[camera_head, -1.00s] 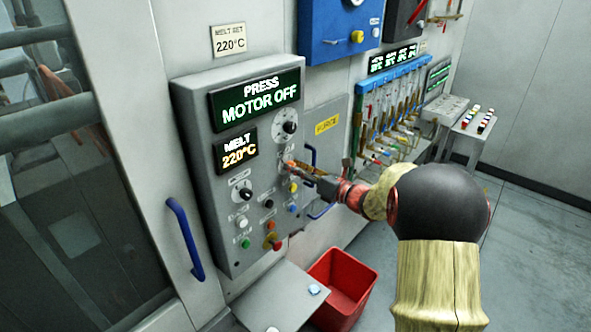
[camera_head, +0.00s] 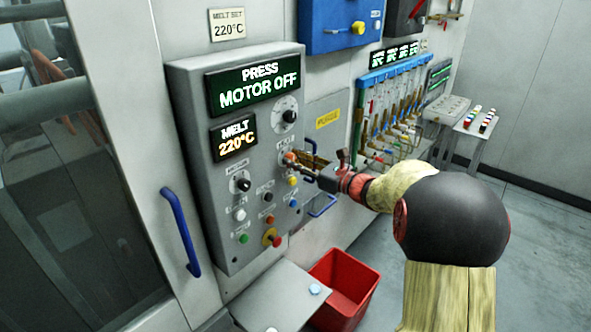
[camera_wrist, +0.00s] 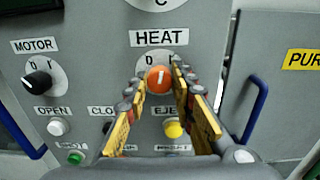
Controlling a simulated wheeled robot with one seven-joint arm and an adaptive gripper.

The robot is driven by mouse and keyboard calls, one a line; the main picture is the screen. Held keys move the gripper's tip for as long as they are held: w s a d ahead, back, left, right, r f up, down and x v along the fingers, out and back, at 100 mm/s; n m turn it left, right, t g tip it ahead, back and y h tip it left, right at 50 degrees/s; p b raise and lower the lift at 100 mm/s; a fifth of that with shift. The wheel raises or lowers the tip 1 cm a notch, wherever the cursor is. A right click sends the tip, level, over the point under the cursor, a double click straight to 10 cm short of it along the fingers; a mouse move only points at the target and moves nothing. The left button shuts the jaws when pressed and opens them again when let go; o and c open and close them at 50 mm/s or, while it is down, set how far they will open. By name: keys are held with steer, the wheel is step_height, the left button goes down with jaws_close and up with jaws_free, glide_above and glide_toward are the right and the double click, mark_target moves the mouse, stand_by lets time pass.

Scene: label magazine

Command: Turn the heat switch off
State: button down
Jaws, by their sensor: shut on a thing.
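The heat switch is an orange knob (camera_wrist: 158,79) with a white mark, below the HEAT label (camera_wrist: 158,37) in the wrist view. Its mark stands close to upright; I cannot tell exactly which setting it points to. My gripper (camera_wrist: 160,72) has its yellow-padded fingers on either side of the knob and is shut on it. In the head view the knob (camera_head: 288,157) shows small at the tips of my gripper (camera_head: 295,157), partly hidden.
The grey panel (camera_head: 180,75) reads PRESS MOTOR OFF and MELT 220°C. The black motor knob (camera_wrist: 38,84) is left of the heat switch. A yellow button (camera_wrist: 173,128) is just below. Blue handles (camera_wrist: 256,112) flank the panel. A red bin (camera_head: 345,285) stands below.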

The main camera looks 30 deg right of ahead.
steer(key=n+b, duration=0.8)
steer(key=b, duration=0.3)
steer(key=shift+f, duration=0.1)
steer(key=shift+n+h+b, duration=0.3)
steer(key=shift+n, duration=0.1)
steer(key=c, duration=1.5)
jaws_free()
steer(key=shift+c, duration=0.2)
steer(key=shift+o, duration=0.3)
steer(key=v, duration=1.2)
